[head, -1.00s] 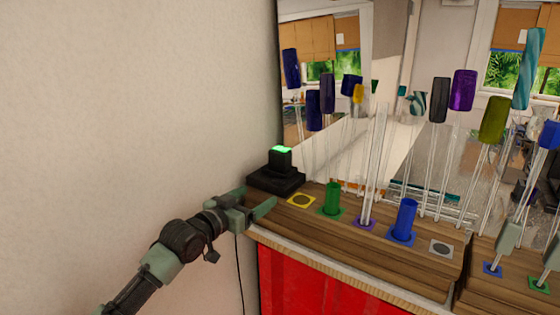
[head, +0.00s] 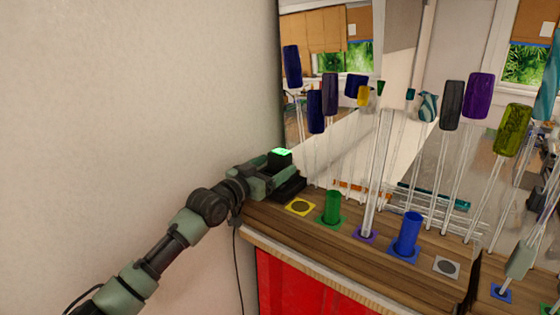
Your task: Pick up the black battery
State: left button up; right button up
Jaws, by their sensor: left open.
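The black battery (head: 281,158) has a glowing green top and stands upright in a black base (head: 291,189) at the left end of the wooden shelf. My left gripper (head: 276,178) is open and right at the battery, with its fingers reaching in from the left at the height of the battery's lower part. The gripper hides much of the battery's lower body and part of the base. I cannot tell whether the fingers touch the battery.
On the shelf right of the base are a yellow square pad (head: 300,207), a green cylinder (head: 332,207), a blue cylinder (head: 408,232) and a grey pad (head: 446,267). Tall glass rods with coloured heads, such as a purple one (head: 479,95), stand behind. A plain wall (head: 120,100) is on the left.

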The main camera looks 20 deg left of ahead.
aim_at(275, 164)
pick_arm(q)
jog(key=x, duration=0.3)
jog(key=shift+w+p, duration=0.25)
jog(key=shift+p, duration=0.05)
grip_shut()
jog(key=shift+r, duration=0.1)
